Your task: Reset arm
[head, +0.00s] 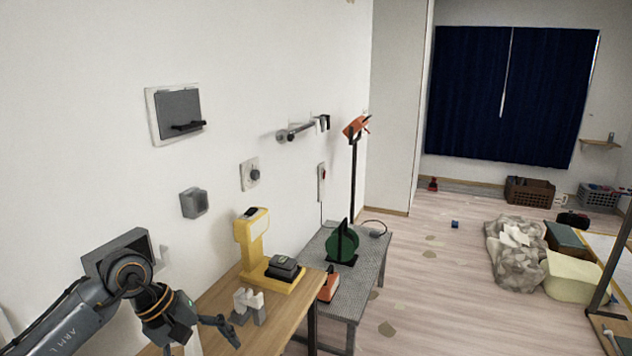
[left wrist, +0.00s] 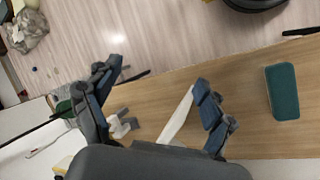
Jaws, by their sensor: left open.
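My left arm reaches in from the lower left in the head view, its gripper (head: 218,328) low over the front of the wooden table (head: 262,338). In the left wrist view the two dark fingers of that gripper (left wrist: 155,100) stand wide apart, with nothing held between them. A white strip (left wrist: 176,118) shows beyond the fingers, near the right one; I cannot tell whether it touches. A small white and grey object (head: 248,306) stands on the table just right of the gripper; it also shows beside the left finger in the wrist view (left wrist: 122,125). My right gripper is in neither view.
A yellow stand (head: 252,240) with a black device stands at the table's back. A grey metal table (head: 375,262) beside it holds a green reel (head: 342,246). A teal block (left wrist: 283,90) lies on the wooden table. Wall fixtures hang above. Open floor (head: 440,290) lies right.

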